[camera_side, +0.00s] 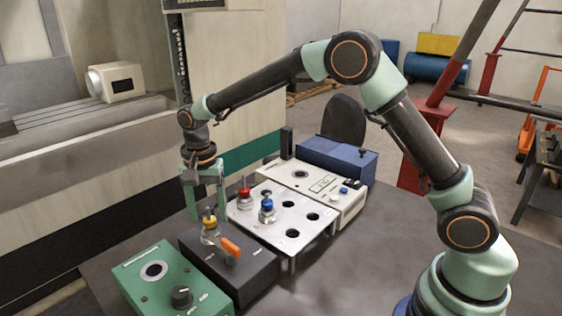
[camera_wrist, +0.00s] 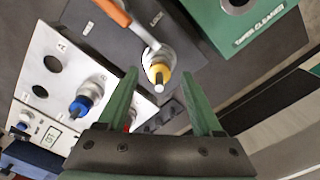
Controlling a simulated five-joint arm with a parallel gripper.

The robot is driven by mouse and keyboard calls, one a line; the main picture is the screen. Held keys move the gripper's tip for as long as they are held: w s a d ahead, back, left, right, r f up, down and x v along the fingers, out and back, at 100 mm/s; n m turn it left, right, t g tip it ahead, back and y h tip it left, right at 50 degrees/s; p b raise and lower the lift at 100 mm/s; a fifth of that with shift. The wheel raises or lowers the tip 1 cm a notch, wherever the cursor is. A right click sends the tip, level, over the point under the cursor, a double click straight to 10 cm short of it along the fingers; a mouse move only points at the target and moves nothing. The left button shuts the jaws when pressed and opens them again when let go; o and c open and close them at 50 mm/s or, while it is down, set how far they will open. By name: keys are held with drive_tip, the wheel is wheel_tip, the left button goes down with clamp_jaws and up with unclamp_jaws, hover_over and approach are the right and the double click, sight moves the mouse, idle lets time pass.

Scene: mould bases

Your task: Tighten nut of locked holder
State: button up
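The holder with a yellow nut (camera_side: 209,222) stands upright in the dark locking box (camera_side: 262,268). In the wrist view the yellow nut (camera_wrist: 158,73) lies between the fingertip lines, with a light tip pointing at the camera. The orange lever (camera_side: 230,247) is on top of the same box, beside the holder; it also shows in the wrist view (camera_wrist: 114,12). My gripper (camera_side: 206,204) points down over the holder. In the wrist view my gripper (camera_wrist: 159,76) is open and empty, with a gap on each side of the nut.
A white rack (camera_side: 298,213) holds a red-topped holder (camera_side: 243,190) and a blue-topped holder (camera_side: 267,205), close to the gripper's right. A green taper cleaner box (camera_side: 150,292) is front left. A white device (camera_side: 300,172) and a blue box (camera_side: 345,155) stand behind.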

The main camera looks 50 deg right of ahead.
wheel_tip(320, 180, up, 11)
drive_tip(key=shift+f, duration=0.15)
drive_tip(key=shift+r, duration=0.65)
drive_tip(key=s+d+r+n+t, duration=0.3)
drive_tip(key=s+d+r+n, duration=0.15)
drive_tip(key=s+d, duration=0.3)
drive_tip(key=s+d+f+n+t, duration=0.1)
drive_tip(key=s+d+n, duration=0.1)
drive_tip(key=s, duration=0.4)
drive_tip(key=s+d+f+n+t, duration=0.1)
drive_tip(key=s+d+f+n, duration=0.1)
drive_tip(key=s, duration=0.4)
drive_tip(key=shift+d+f+n+t, duration=0.2)
drive_tip(key=shift+d+n+t, duration=0.15)
drive_tip(key=shift+n, duration=0.5)
